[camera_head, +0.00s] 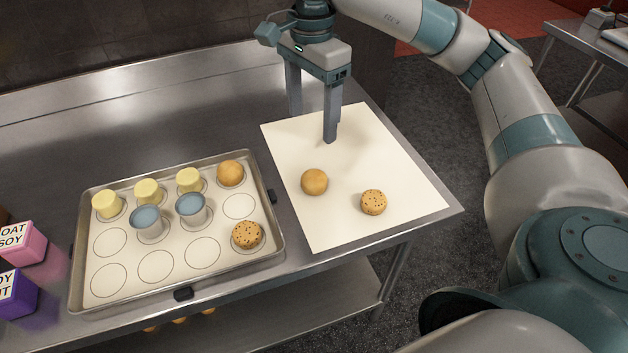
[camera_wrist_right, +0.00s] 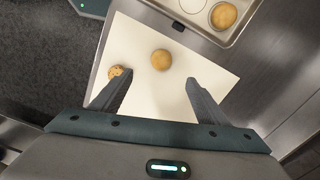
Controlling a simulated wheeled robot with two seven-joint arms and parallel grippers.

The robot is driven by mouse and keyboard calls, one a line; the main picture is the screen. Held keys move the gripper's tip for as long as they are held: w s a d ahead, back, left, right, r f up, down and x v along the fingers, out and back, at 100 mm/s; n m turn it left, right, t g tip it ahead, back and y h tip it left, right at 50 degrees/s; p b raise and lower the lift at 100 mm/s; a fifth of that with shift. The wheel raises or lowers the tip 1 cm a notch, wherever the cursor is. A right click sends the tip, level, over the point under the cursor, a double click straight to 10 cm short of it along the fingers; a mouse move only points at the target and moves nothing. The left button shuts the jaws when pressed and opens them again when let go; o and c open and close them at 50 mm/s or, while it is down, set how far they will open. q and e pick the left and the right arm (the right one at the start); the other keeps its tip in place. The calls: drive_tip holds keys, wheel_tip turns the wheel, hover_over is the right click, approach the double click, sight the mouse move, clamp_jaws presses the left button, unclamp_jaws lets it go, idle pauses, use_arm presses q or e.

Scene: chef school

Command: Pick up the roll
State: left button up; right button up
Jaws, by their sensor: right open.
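A plain golden-brown roll (camera_head: 314,182) sits on a white sheet (camera_head: 400,172) on the steel table. A speckled roll (camera_head: 373,202) lies on the same sheet, to its right and nearer the front. My right gripper (camera_head: 313,126) is open and empty above the back of the sheet, pointing down, apart from both rolls. In the right wrist view, the plain roll (camera_wrist_right: 161,60) shows just beyond and between the open fingertips (camera_wrist_right: 158,80). The speckled roll (camera_wrist_right: 116,72) is partly hidden by the left finger there. My left gripper is not in view.
A metal tray (camera_head: 178,277) with printed circles stands left of the sheet. It holds pale yellow pieces (camera_head: 148,191), two blue-topped cups (camera_head: 190,208), another plain roll (camera_head: 230,173) and another speckled roll (camera_head: 247,235). Pink (camera_head: 25,242) and purple (camera_head: 14,293) labelled blocks sit at far left.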

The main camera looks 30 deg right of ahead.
drive_tip(key=p, duration=0.1)
hover_over(314, 174)
drive_tip(key=f, duration=0.8)
drive_tip(key=shift+s+a+f, duration=0.15)
drive_tip(key=shift+s+a, duration=0.05)
drive_tip(key=shift+a, duration=0.15)
drive_tip(key=shift+f+p, duration=0.45)
drive_tip(key=shift+f, duration=1.45)
drive_tip(key=shift+d+f, duration=0.1)
drive_tip(key=shift+f, duration=0.1)
drive_tip(key=f, duration=0.1)
drive_tip(key=f+p, duration=0.2)
drive_tip(key=f, duration=0.1)
drive_tip(key=shift+w+d, duration=0.2)
drive_tip(key=shift+d, duration=0.1)
drive_tip(key=shift+f+p, duration=0.3)
drive_tip(key=shift+f, duration=0.1)
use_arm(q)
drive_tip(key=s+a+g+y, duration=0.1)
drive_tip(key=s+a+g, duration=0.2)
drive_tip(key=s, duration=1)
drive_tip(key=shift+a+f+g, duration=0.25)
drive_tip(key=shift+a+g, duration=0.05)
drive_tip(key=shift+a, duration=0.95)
